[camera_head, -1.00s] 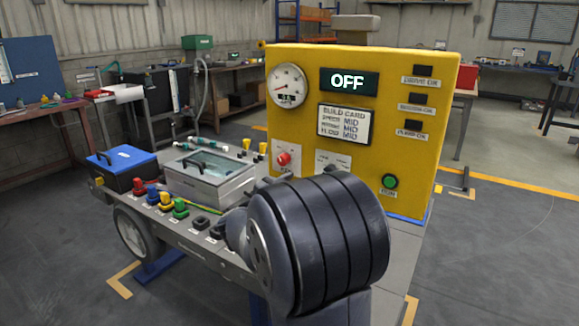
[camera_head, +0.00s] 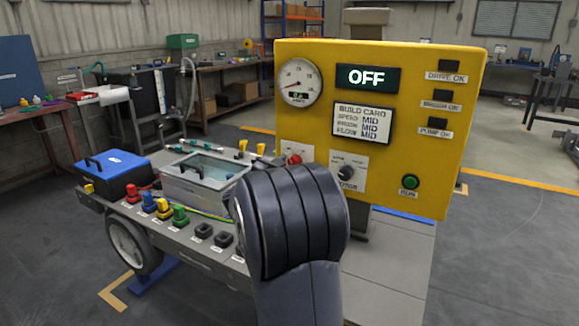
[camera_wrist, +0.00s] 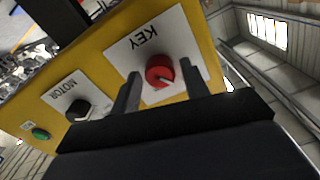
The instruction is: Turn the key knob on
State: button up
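The red key knob (camera_head: 294,159) is on the lower left of the yellow panel (camera_head: 440,145) in the head view, just above my arm. In the wrist view the key knob (camera_wrist: 160,72) sits on a white plate marked KEY, seen upside down, with a pale line across its lower edge. My gripper (camera_wrist: 160,68) is open, one dark finger either side of the knob. I cannot tell whether the fingers touch it. The fingers are hidden behind my arm in the head view. The display (camera_head: 367,77) reads OFF.
The black MOTOR knob (camera_head: 345,172) and green RUN button (camera_head: 410,182) are right of the key knob. A clear-lidded box (camera_head: 205,178), a blue box (camera_head: 112,172) and several coloured connectors (camera_head: 163,208) stand on the cart at left.

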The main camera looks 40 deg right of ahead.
jog(key=c, duration=0.7)
jog(key=shift+c, duration=0.2)
jog(key=shift+m, duration=0.3)
jog(key=m+b, duration=0.3)
jog(key=m, duration=0.8)
jog(key=shift+m, duration=0.3)
jog(key=o, duration=1)
